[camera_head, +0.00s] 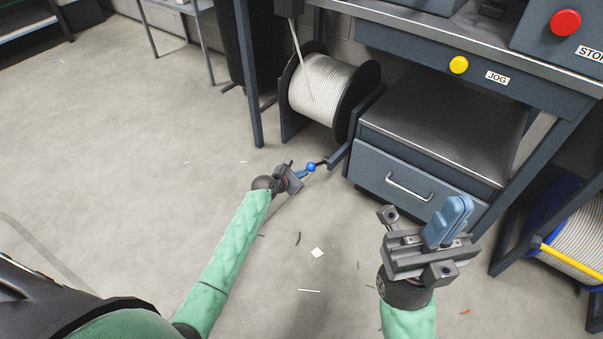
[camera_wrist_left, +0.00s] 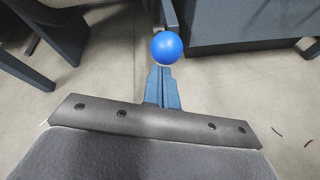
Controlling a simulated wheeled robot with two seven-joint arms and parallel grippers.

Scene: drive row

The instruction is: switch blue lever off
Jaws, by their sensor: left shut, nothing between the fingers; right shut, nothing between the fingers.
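The blue lever's round knob (camera_head: 311,167) sits low beside the cable drum, on a dark arm by the grey frame. In the left wrist view the blue knob (camera_wrist_left: 167,47) is just beyond my fingertips. My left gripper (camera_head: 301,174) is shut and empty, with its blue fingers pointing at the knob; it also shows in the left wrist view (camera_wrist_left: 162,72). I cannot tell whether the fingertips touch the knob. My right gripper (camera_head: 456,208) is shut and empty, in front of the drawer cabinet and well apart from the lever.
A white cable drum (camera_head: 322,88) stands behind the lever. A grey drawer cabinet (camera_head: 425,172) is to its right, under a bench with a yellow JOG button (camera_head: 458,65) and a red STOP button (camera_head: 565,22). The floor (camera_head: 130,130) at left is mostly clear, with small scraps.

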